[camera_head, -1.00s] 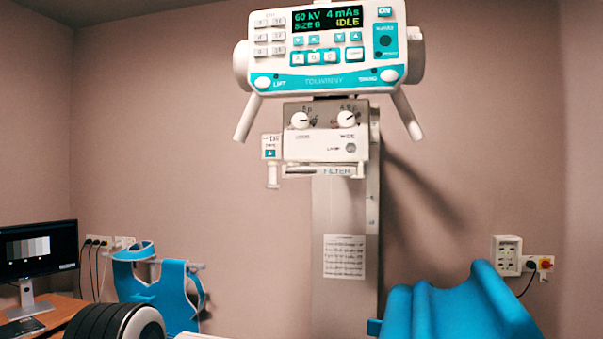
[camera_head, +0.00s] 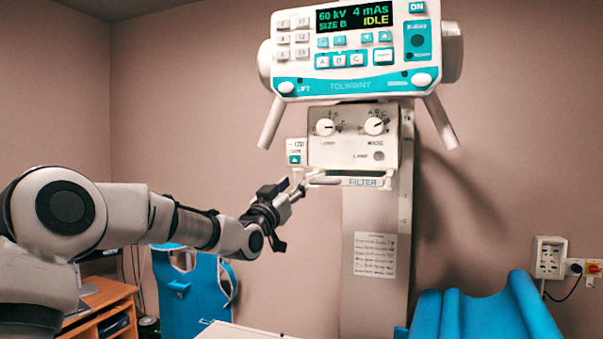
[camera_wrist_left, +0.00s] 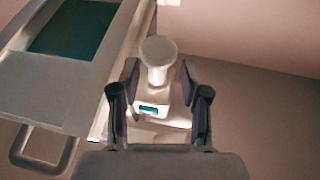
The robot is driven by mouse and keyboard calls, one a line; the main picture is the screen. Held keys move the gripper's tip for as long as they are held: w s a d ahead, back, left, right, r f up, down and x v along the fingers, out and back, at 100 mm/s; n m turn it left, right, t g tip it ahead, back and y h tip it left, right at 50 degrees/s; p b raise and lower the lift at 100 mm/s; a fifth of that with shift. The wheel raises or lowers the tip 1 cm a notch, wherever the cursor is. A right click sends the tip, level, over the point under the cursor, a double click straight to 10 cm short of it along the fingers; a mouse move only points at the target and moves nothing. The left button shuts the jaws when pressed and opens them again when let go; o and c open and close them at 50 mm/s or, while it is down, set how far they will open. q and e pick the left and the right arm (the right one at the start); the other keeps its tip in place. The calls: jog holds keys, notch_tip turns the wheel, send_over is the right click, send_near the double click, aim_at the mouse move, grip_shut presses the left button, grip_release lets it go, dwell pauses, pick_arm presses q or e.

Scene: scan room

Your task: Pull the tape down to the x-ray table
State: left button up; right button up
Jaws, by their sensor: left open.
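The tape unit (camera_head: 296,151) is a small white box on the left side of the x-ray head, with a white pull handle below it. In the head view my left gripper (camera_head: 299,190) reaches up to this handle and partly hides it. In the left wrist view the round white handle (camera_wrist_left: 158,50) stands between the two spread fingers of my gripper (camera_wrist_left: 158,80), with visible gaps at both sides. The gripper is open. A white flat surface (camera_head: 235,331), perhaps the x-ray table, shows at the bottom edge. My right gripper is out of view.
The x-ray head's filter holder (camera_head: 363,182) is close to the right of my gripper. A grey column (camera_head: 374,290) stands behind. Blue padded shapes (camera_head: 490,312) are at lower right, and a wooden desk (camera_head: 105,300) at lower left.

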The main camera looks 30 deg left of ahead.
pick_arm(q)
jog(key=x, duration=0.2)
jog(key=shift+w+d+r+p, duration=0.1)
jog(key=shift+w+d+p, duration=0.1)
jog(key=shift+w+p, duration=0.15)
jog(key=shift+s, duration=0.1)
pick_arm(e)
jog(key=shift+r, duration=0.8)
pick_arm(q)
jog(key=shift+a, duration=0.1)
